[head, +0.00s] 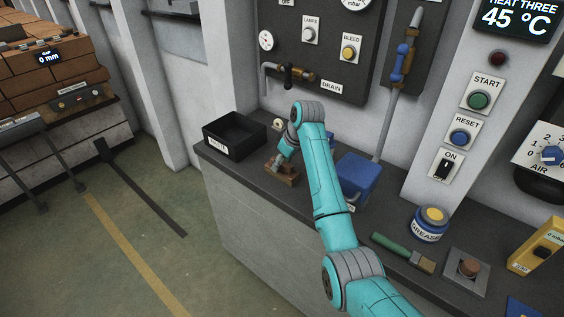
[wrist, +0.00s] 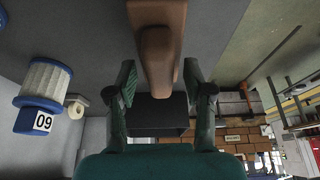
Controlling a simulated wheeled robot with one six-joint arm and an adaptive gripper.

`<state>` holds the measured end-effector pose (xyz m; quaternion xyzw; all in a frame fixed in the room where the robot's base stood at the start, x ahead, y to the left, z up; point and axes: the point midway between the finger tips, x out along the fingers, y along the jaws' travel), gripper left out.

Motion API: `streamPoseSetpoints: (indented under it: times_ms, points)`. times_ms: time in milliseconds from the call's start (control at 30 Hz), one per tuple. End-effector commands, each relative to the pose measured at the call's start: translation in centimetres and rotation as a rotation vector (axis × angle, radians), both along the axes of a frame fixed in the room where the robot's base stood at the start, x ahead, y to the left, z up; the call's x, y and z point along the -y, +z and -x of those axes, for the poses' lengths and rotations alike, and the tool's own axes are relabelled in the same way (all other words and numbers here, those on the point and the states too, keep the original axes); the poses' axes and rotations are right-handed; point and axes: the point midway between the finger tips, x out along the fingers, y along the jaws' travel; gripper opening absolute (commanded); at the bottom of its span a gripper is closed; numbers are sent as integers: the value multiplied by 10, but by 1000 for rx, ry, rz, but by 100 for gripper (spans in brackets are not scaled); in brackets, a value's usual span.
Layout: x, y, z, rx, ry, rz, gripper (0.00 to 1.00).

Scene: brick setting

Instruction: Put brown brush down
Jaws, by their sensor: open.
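The brown brush (head: 288,178) rests on the dark bench top, just right of the black bin. In the wrist view the brown brush (wrist: 158,45) shows as a wide block with a narrower grip that reaches between my fingers. My gripper (head: 279,160) is low at the brush. In the wrist view my gripper (wrist: 160,85) is open, with one finger on each side of the grip and gaps between. My wrist hides part of the brush in the head view.
The black bin (head: 236,146) stands at the bench's left end. A blue box (head: 358,178) stands right of the brush. A green-handled brush (head: 400,251), a grease tin (head: 428,228) and a square button box (head: 466,271) are farther right. A drain valve (head: 288,78) is on the wall behind.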

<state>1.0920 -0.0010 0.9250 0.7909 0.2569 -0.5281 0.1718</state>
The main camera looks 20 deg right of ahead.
Motion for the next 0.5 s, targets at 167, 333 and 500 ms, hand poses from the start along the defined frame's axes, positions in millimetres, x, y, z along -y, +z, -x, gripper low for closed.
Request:
streamPoseSetpoints:
  times_ms: [167, 333, 500]
  points:
    - [4, 12, 4, 3, -1, 0, 52]
    - [5, 42, 16, 3, 1, 0, 52]
    - [10, 71, 26, 2, 0, 0, 52]
